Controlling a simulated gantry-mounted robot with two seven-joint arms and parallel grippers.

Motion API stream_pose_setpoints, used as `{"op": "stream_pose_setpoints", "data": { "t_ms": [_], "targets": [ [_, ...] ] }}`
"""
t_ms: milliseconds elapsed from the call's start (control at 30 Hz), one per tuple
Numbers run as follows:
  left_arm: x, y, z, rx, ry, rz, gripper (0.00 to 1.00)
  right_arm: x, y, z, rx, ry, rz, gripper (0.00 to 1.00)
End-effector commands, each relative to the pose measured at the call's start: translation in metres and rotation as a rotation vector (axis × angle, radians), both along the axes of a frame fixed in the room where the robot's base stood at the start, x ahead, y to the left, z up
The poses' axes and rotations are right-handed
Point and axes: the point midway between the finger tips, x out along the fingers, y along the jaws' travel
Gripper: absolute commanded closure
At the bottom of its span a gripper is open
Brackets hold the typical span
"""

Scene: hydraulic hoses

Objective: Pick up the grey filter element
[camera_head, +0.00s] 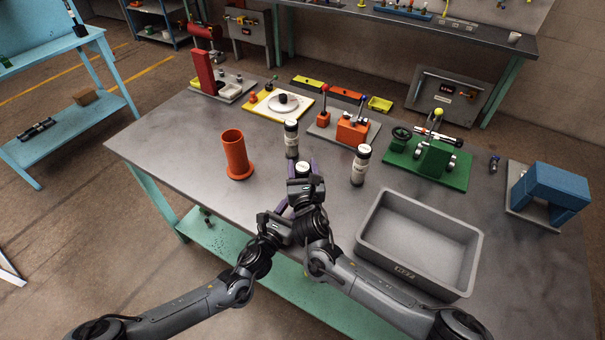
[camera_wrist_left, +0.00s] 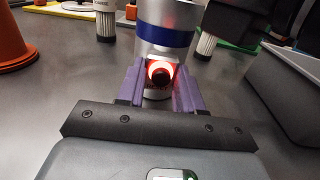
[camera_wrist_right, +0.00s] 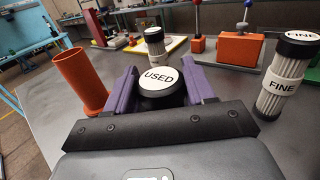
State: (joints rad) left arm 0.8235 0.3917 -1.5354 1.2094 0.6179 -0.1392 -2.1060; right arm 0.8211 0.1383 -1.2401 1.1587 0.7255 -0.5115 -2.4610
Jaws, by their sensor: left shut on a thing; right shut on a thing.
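A dark-capped cylinder labelled USED (camera_wrist_right: 160,78) is between the purple fingers of my right gripper (camera_wrist_right: 160,92). Its white top also shows in the head view (camera_head: 303,168). My left gripper (camera_wrist_left: 160,95) is shut on a silver body with a blue band (camera_wrist_left: 165,37); a red glow rings a dark round spot between the fingers. I cannot tell whether this body and the USED cylinder are one piece. Two pale pleated filters with black caps stand upright, one behind the grippers (camera_head: 291,138) and one to their right (camera_head: 360,166); the right one reads FINE (camera_wrist_right: 284,80).
An orange flanged tube (camera_head: 236,155) stands left of the grippers. A grey bin (camera_head: 372,250) sits to the right. A green plate with a valve assembly (camera_head: 400,170), an orange block (camera_head: 352,131) and a blue bridge-shaped block (camera_head: 550,190) stand farther off.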

Motion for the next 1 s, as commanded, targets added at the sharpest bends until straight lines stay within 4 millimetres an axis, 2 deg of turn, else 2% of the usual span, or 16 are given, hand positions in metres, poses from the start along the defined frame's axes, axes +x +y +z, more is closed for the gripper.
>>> {"op": "stream_pose_setpoints", "data": {
  "t_ms": [167,267,700,800,1000],
  "targets": [
    [0.0,0.0,-0.001,0.001,0.002,0.0,1.0,0.001,-0.001,0.021,0.003,-0.004,0.0,0.95],
    [0.0,0.0,-0.001,0.001,0.002,0.0,1.0,0.001,0.0,0.04,0.003,-0.007,0.0,0.95],
    [0.0,0.0,-0.001,0.001,0.002,0.0,1.0,0.0,0.0,0.138,0.001,-0.005,0.001,0.95],
    [0.0,0.0,-0.001,0.001,0.002,0.0,1.0,0.0,0.0,0.154,0.0,-0.005,0.001,0.95],
    [0.0,0.0,-0.001,0.001,0.002,0.0,1.0,0.0,0.0,0.173,0.001,-0.003,0.0,0.95]
  ]
}}
